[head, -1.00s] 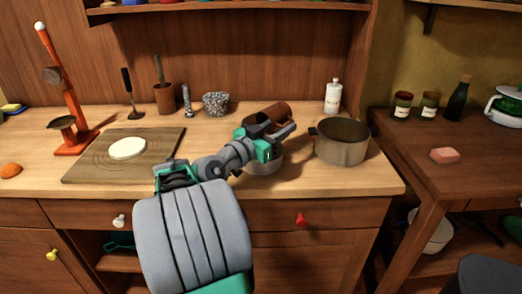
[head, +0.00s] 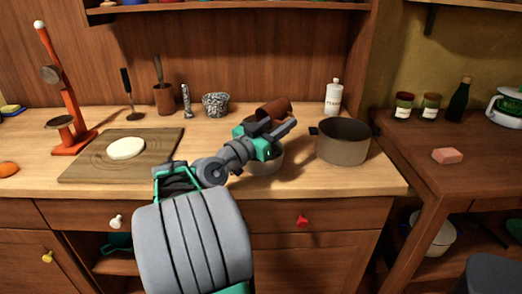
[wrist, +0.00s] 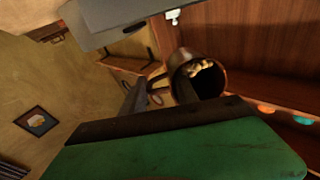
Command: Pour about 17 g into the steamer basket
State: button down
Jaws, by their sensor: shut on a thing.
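My gripper (head: 275,126) is shut on a brown cup (head: 272,108) and holds it tipped above the counter. In the wrist view the cup (wrist: 197,72) shows a dark inside with pale yellowish pieces near its rim. A round pale metal container (head: 268,161) stands below my gripper, largely hidden by it; its contents are not visible. A wider grey-brown pot (head: 342,143) with two dark side handles stands to the right. I cannot tell for certain which of these two is the steamer basket. No falling pieces are visible.
A board (head: 85,168) with a white disc (head: 126,148) lies left. An orange stand (head: 68,100) is at far left. A speckled pot (head: 216,104), a brown holder (head: 164,98) and a white bottle (head: 333,96) stand at the back. The front counter edge is clear.

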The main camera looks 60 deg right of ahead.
jog(key=shift+a+r+h+b, duration=0.15)
jog(key=shift+r+h+b, duration=0.4)
jog(key=shift+b, duration=0.9)
